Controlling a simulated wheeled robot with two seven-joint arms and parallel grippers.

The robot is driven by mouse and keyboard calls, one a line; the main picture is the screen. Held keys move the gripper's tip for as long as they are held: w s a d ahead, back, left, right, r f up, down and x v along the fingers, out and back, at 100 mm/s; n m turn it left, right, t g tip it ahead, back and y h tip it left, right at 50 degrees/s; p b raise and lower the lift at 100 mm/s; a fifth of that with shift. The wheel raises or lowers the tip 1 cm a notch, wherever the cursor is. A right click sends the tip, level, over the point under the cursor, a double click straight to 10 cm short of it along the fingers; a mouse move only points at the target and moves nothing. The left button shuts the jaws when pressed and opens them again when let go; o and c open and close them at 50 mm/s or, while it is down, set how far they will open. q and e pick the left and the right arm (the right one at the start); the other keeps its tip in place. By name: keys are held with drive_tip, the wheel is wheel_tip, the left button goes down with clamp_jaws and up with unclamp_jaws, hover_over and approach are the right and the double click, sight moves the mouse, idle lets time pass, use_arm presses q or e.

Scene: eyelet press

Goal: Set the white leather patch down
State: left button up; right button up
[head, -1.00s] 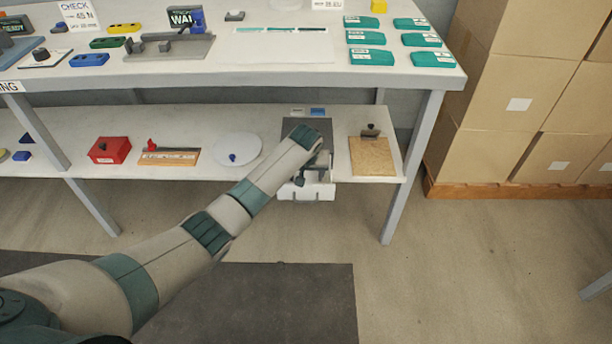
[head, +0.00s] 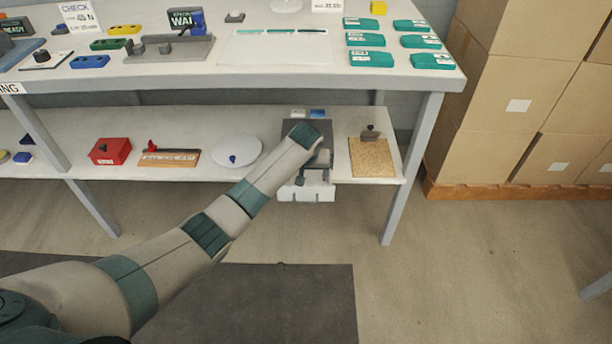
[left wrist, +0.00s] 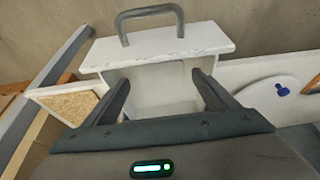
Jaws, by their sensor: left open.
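My left gripper (head: 314,170) is at the lower shelf, over a pulled-out white drawer (head: 306,195). In the left wrist view the gripper (left wrist: 160,80) is open, with its two dark fingers apart and pointing into the drawer (left wrist: 160,47). Nothing is clearly seen between the fingers. I cannot pick out the white leather patch: the inside of the drawer is pale and partly hidden by the gripper. My right gripper is not in view.
The drawer has a grey handle (left wrist: 150,16). On the lower shelf are a cork board (head: 372,157), a white disc (head: 236,152) with a blue knob and a red box (head: 110,151). Teal cases (head: 371,59) lie on the bench top. Cardboard boxes (head: 530,85) stand at right.

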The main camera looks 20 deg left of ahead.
use_arm(q)
drive_tip(key=p+v, duration=0.2)
drive_tip(key=v, duration=0.7)
drive_tip(key=shift+s+r, duration=0.15)
drive_tip(key=shift+r, duration=0.1)
drive_tip(key=shift+s+d+r, duration=0.1)
drive_tip(key=shift+s+r, duration=0.1)
drive_tip(key=shift+r, duration=0.25)
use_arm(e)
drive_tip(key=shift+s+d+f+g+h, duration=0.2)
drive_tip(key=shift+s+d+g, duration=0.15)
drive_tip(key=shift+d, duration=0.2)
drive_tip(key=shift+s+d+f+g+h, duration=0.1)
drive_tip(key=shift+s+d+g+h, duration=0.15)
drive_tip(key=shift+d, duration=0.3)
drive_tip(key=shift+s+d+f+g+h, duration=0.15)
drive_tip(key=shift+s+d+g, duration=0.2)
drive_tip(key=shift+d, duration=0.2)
